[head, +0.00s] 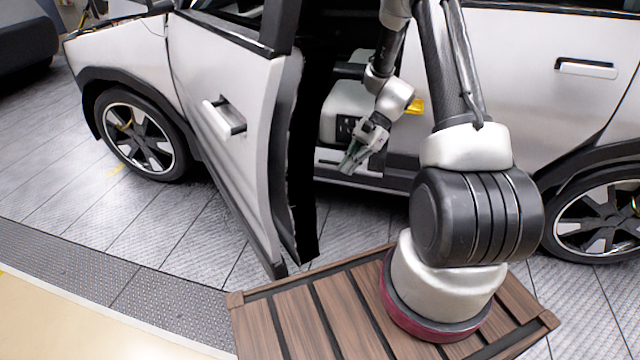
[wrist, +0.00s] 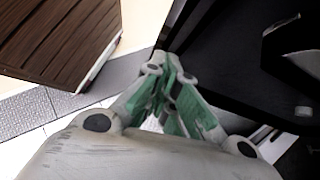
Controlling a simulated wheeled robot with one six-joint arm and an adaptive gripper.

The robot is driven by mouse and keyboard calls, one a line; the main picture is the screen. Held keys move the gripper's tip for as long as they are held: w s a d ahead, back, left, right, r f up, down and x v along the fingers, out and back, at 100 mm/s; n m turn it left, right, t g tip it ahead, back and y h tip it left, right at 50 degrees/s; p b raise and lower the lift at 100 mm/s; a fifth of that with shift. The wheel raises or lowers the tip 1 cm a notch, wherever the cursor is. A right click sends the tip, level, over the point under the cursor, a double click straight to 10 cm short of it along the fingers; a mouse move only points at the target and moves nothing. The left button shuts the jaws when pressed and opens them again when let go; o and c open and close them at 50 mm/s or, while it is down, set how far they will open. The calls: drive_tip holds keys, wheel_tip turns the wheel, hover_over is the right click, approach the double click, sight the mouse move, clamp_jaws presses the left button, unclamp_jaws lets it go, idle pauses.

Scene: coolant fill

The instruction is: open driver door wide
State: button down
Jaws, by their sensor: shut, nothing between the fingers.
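The white driver door (head: 225,120) stands swung out from the car, with a dark gap between its rear edge and the body. Its outer handle (head: 224,116) faces left, toward the front wheel. My gripper (head: 350,165) is in the door opening, to the right of the door's edge and apart from it in the head view. Its fingers point down and left. In the wrist view my gripper (wrist: 172,95) shows its green-padded fingers together, with nothing between them. A dark surface, perhaps the door's inner side (wrist: 220,70), lies beyond at the upper right.
The car's rear door (head: 530,80) is closed, behind my arm. My wooden-slatted base top (head: 310,320) lies at the lower front; it also shows in the wrist view (wrist: 60,35). The tiled floor (head: 60,190) left of the door is clear.

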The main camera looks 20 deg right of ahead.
drive_tip(key=m, duration=0.1)
approach(304, 211)
wheel_tip(304, 211, down, 4)
drive_tip(key=a, duration=0.2)
drive_tip(key=shift+a+f, duration=0.2)
drive_tip(key=shift+a, duration=0.2)
